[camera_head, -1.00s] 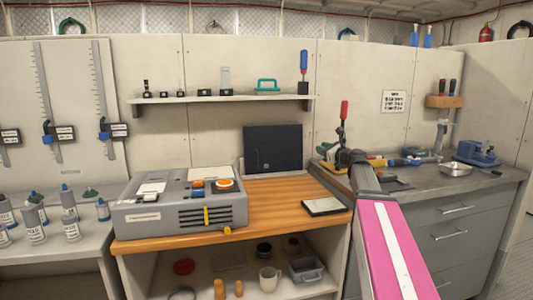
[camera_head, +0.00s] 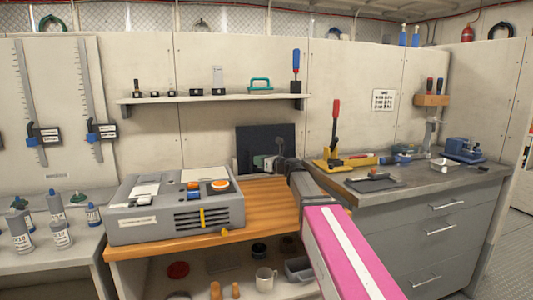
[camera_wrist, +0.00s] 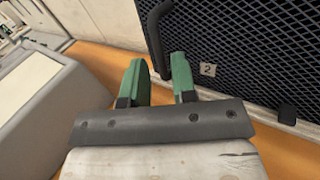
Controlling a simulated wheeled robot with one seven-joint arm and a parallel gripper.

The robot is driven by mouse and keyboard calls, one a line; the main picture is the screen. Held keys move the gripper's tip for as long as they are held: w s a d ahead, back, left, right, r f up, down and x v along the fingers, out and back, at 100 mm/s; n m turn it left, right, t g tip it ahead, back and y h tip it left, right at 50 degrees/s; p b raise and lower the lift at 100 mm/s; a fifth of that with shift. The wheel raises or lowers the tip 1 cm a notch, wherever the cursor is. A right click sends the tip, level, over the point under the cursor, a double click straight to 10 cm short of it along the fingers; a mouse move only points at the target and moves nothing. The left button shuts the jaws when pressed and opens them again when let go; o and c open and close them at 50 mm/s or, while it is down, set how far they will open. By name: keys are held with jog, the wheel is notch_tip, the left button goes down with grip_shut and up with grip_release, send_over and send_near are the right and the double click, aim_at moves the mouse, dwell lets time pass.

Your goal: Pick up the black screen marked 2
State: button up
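The black screen (camera_head: 258,138) stands upright against the wall at the back of the wooden bench top. In the wrist view it is a dark mesh panel (camera_wrist: 245,45) with a small white tag marked 2 (camera_wrist: 208,69). A dark bent handle (camera_wrist: 157,38) is at its left side. My gripper (camera_wrist: 160,78) has two green fingers apart with nothing between them. They point towards the handle, just short of it in the picture. In the head view my gripper (camera_head: 266,161) is in front of the screen and hides its lower part.
A grey instrument box (camera_head: 150,223) with buttons sits on the wooden top (camera_head: 262,205), left of my arm. A shelf (camera_head: 213,98) with small items is above. A steel counter (camera_head: 425,182) with a yellow red-handled tool (camera_head: 335,120) stands to the right.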

aim_at(251, 166)
jog(key=x, duration=0.5)
jog(key=shift+w+a, duration=0.15)
jog(key=shift+a, duration=0.25)
grip_shut()
dwell(1.1)
